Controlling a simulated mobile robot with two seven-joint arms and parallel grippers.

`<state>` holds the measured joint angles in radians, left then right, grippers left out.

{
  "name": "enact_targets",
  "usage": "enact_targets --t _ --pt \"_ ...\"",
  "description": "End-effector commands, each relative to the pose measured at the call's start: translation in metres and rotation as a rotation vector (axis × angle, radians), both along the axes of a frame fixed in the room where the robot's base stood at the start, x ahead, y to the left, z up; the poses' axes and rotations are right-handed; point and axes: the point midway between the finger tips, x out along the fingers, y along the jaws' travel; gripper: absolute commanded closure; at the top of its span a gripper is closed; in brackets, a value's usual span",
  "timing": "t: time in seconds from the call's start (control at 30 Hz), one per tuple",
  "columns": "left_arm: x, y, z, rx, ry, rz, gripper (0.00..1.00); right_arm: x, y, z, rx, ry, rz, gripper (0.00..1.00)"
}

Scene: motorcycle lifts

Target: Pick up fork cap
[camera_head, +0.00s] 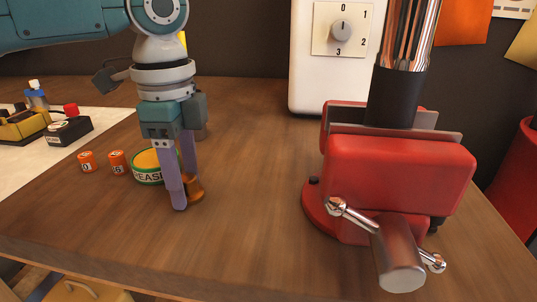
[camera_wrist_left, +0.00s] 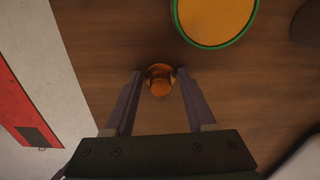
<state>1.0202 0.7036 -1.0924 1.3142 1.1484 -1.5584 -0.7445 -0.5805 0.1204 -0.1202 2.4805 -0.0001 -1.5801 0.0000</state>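The fork cap is a small orange-gold cylinder (camera_head: 195,190) on the wooden bench, partly hidden behind my left gripper's finger in the head view. In the left wrist view the fork cap (camera_wrist_left: 160,80) lies between the two fingertips, with a gap visible to each side. My left gripper (camera_head: 184,198) points down with its purple fingers close to the bench, around the cap. It is open; the left wrist view shows the fingers (camera_wrist_left: 159,82) spread apart. My right gripper is in neither view.
A grease tin (camera_head: 148,168) stands just left of my left gripper. Two small orange containers (camera_head: 117,162) are further left. A red vise (camera_head: 395,175) clamps a fork tube on the right. A white dial box (camera_head: 325,75) stands behind. The bench's front middle is clear.

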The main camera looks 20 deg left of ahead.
Motion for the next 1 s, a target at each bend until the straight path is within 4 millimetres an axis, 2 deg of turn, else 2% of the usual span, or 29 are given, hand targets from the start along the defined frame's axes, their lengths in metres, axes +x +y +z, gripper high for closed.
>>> enact_targets --t 0.07,0.47,1.0 --pt "0.0000 -0.0001 0.0001 0.000 0.000 0.000 0.54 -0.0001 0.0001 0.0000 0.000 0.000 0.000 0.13" --pt "0.0000 -0.0001 0.0002 0.000 0.000 0.000 0.99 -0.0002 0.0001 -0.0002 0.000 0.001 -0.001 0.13" --pt "0.0003 0.0000 0.0044 0.000 0.000 0.000 1.00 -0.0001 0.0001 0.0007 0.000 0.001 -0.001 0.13"
